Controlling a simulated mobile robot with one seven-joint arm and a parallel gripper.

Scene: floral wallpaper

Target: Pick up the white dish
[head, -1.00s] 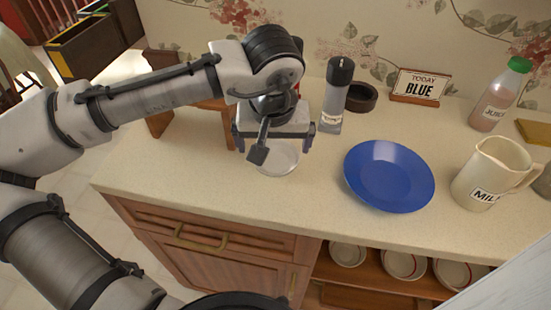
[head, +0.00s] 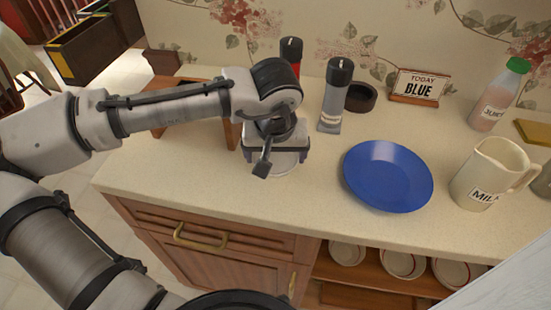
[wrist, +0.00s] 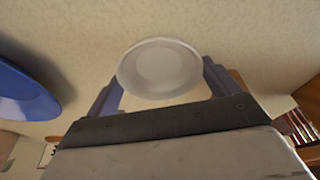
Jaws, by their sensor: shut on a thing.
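The white dish (wrist: 159,68) is small and round and lies between the two fingers of my gripper (wrist: 160,95) in the wrist view. My gripper is shut on it. In the head view the dish (head: 285,163) shows as a pale rim below my gripper (head: 277,155), low over the counter at the left. The gripper hides most of it there. I cannot tell whether the dish still touches the counter.
A blue plate (head: 389,177) lies to the right on the counter (head: 300,215). A wooden stand (head: 190,120) is behind my gripper.

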